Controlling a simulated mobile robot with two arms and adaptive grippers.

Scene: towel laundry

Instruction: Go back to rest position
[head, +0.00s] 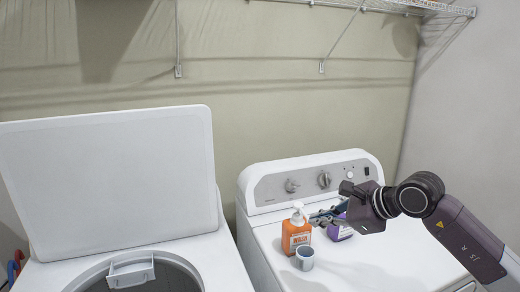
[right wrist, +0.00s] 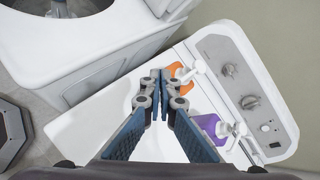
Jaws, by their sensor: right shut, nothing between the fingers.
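My right gripper (head: 325,217) reaches in from the right over the dryer top in the head view. In the right wrist view its blue fingers (right wrist: 160,76) meet at the tips, with nothing between them. An orange pump bottle (head: 296,233) stands on the dryer top, left of the gripper. A purple bottle (head: 341,231) stands partly hidden behind the gripper and wrist. Both bottles also show in the right wrist view, to the right of the fingers. My left gripper is not in view.
The dryer (head: 350,267) has a raised control panel (head: 312,182) at its back. A wire shelf (head: 430,7) hangs above.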

